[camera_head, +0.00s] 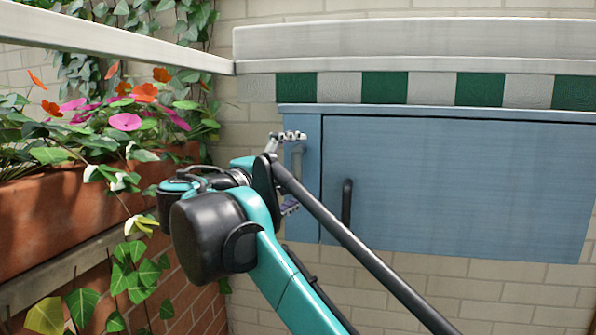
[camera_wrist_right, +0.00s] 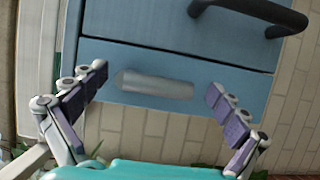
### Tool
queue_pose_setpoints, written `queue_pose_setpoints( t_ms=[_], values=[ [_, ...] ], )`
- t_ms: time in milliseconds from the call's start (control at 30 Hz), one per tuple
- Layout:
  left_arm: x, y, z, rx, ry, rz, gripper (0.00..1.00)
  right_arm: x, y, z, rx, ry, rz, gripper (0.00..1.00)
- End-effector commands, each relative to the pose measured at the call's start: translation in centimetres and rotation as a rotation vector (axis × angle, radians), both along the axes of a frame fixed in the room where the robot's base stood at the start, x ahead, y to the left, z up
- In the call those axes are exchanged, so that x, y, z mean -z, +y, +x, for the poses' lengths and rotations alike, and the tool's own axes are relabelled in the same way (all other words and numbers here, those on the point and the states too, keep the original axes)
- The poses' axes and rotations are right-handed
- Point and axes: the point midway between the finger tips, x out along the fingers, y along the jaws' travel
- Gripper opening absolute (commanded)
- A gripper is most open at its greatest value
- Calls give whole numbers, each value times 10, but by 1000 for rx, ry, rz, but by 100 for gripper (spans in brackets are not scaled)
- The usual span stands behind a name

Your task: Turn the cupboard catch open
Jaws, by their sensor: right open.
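The blue cupboard (camera_head: 450,180) hangs on the brick wall, its door shut, with a dark bar handle (camera_head: 347,205). The catch (camera_head: 297,162) is a small grey bar, upright on the frame strip left of the door and partly hidden by my right gripper (camera_head: 292,170). In the right wrist view the catch (camera_wrist_right: 155,86) lies between the spread fingers of my right gripper (camera_wrist_right: 157,80), with a gap at each end. That gripper is open and holds nothing. The handle (camera_wrist_right: 250,12) shows at the top of the wrist view. My left gripper is not in view.
A terracotta planter (camera_head: 40,225) with flowers and trailing leaves stands on the left, close to my right arm. A pale ledge (camera_head: 420,40) with a green and white band runs above the cupboard. Bare brick wall (camera_head: 480,295) lies below it.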

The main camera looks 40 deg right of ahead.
Motion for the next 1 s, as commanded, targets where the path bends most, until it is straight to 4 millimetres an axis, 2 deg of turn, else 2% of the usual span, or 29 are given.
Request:
queue_pose_setpoints(
  t_ms=[167,267,600,700,833,1000],
  values=[
    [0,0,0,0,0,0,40,-1,3,-1,-1,1,-1,98],
    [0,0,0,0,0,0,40,-1,14,-3,-4,1,-1,98],
    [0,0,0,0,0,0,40,-1,83,-25,-6,1,0,98],
    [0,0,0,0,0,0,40,-1,98,-30,-5,0,0,98],
    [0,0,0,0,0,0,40,-1,110,-35,-2,0,0,98],
    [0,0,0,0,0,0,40,-1,114,-37,0,0,0,98]
  ],
)
